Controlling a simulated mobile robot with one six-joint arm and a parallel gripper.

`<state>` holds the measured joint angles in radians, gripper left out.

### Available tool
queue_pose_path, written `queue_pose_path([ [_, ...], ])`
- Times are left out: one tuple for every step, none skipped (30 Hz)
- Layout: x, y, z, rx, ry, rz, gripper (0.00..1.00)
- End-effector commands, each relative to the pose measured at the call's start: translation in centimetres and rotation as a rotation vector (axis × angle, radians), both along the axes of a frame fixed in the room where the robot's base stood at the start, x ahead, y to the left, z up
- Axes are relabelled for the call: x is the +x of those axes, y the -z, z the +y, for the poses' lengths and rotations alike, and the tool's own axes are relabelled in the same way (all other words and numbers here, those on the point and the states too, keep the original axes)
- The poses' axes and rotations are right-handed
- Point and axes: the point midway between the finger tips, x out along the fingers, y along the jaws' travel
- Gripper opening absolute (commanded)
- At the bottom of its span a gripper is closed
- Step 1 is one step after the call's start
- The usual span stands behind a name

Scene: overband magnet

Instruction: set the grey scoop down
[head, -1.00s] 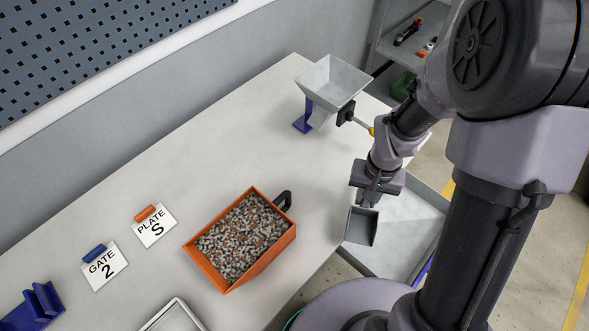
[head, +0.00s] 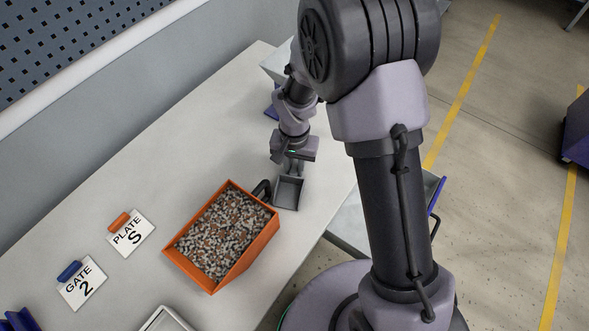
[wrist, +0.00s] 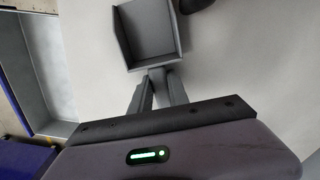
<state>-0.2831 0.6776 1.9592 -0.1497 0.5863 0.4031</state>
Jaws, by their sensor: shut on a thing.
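The grey scoop (head: 288,194) is a small open box, empty inside. In the head view it is at the right of the table (head: 190,130), just right of the orange bin's dark handle. My gripper (head: 293,168) is shut on the scoop's near-arm end, with the open pan hanging beyond the fingertips. In the wrist view the scoop (wrist: 148,38) appears beyond the two fingers of my gripper (wrist: 157,76), over the pale tabletop. I cannot tell whether the scoop touches the table.
The orange bin (head: 264,241) of mixed grey and brown pieces stands close left of the scoop. The hopper (head: 273,66) is mostly hidden behind my arm. A grey tray (head: 346,232) lies beyond the table's right edge. GATE 2 (head: 83,285) and PLATE S (head: 131,236) cards lie left.

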Motion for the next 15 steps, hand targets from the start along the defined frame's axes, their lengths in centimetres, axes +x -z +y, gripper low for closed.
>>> queue_pose_path([
  [0.03,0.29,0.00,0.001,0.001,-0.001,0.00],
  [0.04,0.14,0.00,0.001,0.001,-0.001,0.00],
  [0.04,0.05,-0.01,0.001,0.001,-0.001,0.00],
  [0.04,0.02,-0.01,0.001,0.000,-0.001,0.00],
  [0.04,0.01,-0.01,0.001,0.000,-0.001,0.00],
  [0.04,0.04,-0.02,0.001,0.000,-0.001,0.00],
  [0.03,0.13,-0.02,0.001,0.000,-0.001,0.00],
  [0.03,0.26,-0.02,0.001,0.000,-0.001,0.00],
  [0.02,0.42,-0.03,0.001,0.000,-0.001,0.00],
  [0.01,0.44,-0.02,0.001,0.000,-0.001,0.23],
  [0.01,0.36,-0.02,0.001,0.000,-0.001,0.29],
  [0.01,0.33,-0.03,0.001,0.000,-0.001,0.37],
  [0.01,0.32,-0.03,0.001,0.000,-0.001,0.43],
  [0.01,0.32,-0.03,0.001,0.000,-0.001,0.43],
  [0.01,0.32,-0.03,0.001,0.000,-0.001,0.43],
])
